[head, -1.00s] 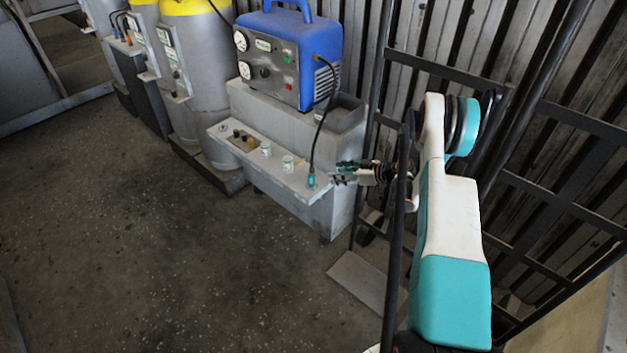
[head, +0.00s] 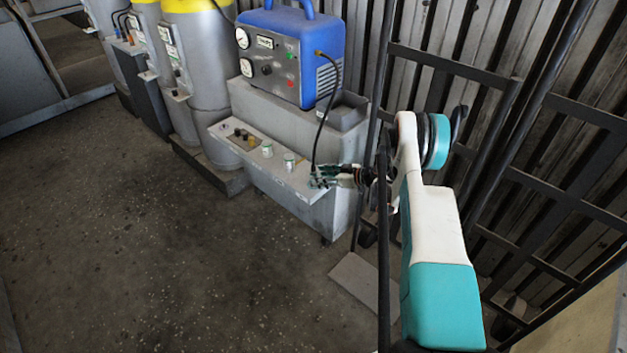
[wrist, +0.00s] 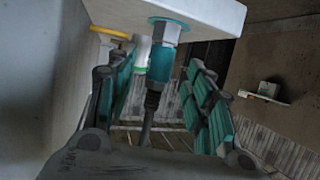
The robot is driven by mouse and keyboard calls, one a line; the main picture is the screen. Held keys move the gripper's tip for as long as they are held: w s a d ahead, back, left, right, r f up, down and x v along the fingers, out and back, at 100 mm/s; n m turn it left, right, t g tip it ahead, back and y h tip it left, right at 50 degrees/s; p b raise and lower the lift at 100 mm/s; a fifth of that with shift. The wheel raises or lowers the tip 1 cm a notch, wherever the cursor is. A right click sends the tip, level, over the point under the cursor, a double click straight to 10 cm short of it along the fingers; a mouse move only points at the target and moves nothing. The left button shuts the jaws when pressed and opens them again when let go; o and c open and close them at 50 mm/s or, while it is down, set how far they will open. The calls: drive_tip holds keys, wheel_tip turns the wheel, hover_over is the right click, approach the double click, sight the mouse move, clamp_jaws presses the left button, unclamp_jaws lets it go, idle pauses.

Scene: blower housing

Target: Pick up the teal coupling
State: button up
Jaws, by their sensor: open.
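The teal coupling (wrist: 162,62) shows in the wrist view below a metallic hex fitting, with a black hose (wrist: 149,115) running from its other end. My gripper (wrist: 160,78) is open, with one teal-padded finger on each side of the coupling. There are visible gaps, and no contact shows. In the head view my gripper (head: 321,175) is at the right end of the grey bench ledge and hides most of the coupling there. The hose (head: 322,115) runs down from the blue machine (head: 293,55) to that spot.
Two white-and-green cylinders (head: 289,161) and several small knobs stand on the ledge (head: 256,162), left of my gripper. Grey tanks (head: 207,65) stand farther left. A dark metal rack (head: 450,68) is close to my arm. The floor in front is open.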

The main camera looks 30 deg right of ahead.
drive_tip(key=b+x, duration=0.1)
drive_tip(key=x, duration=0.3)
drive_tip(key=shift+w+b, duration=0.1)
drive_tip(key=shift+b, duration=0.2)
clamp_jaws()
drive_tip(key=shift+r, duration=0.1)
wheel_tip(320, 180, up, 20)
drive_tip(key=p, duration=0.6)
drive_tip(key=shift+p, duration=0.4)
drive_tip(key=shift+a, duration=0.1)
